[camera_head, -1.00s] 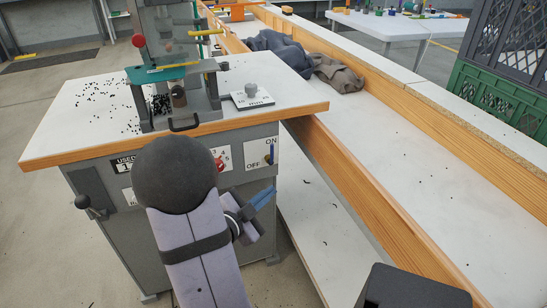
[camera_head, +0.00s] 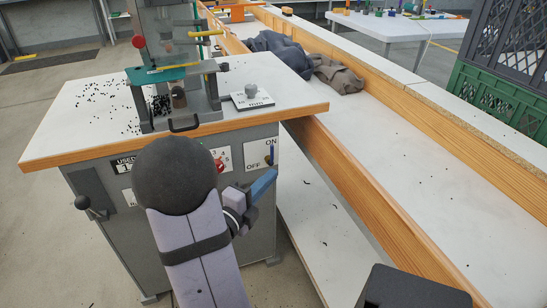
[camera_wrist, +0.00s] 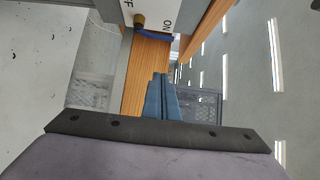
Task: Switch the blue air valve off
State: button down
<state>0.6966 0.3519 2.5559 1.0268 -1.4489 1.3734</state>
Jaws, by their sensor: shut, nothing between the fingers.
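The blue air valve handle (camera_head: 272,154) is on a white ON/OFF plate (camera_head: 259,159) at the right of the press cabinet's front. In the head view it stands upright, beside the word ON. In the wrist view the blue handle (camera_wrist: 156,37) runs from a brass-coloured pivot (camera_wrist: 139,20) past the ON label. My gripper (camera_head: 270,176) is just below the plate, with blue fingers shut and empty. In the wrist view my fingertips (camera_wrist: 160,76) are apart from the handle, with a visible gap.
The cabinet (camera_head: 130,240) also bears a red knob (camera_head: 219,166) and a black-knobbed lever (camera_head: 82,202). The wooden bench edge (camera_head: 250,121) overhangs the plate. The press (camera_head: 170,75) stands above. A long wood-edged white table (camera_head: 430,180) lies to the right.

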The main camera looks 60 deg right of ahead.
jog(key=shift+d, duration=0.15)
jog(key=w+d, duration=0.2)
jog(key=d, duration=0.6)
jog(key=shift+w+d, duration=0.25)
jog(key=shift+d, duration=0.15)
jog(key=shift+f+b, duration=0.2)
jog(key=shift+b, duration=0.2)
dwell(0.3)
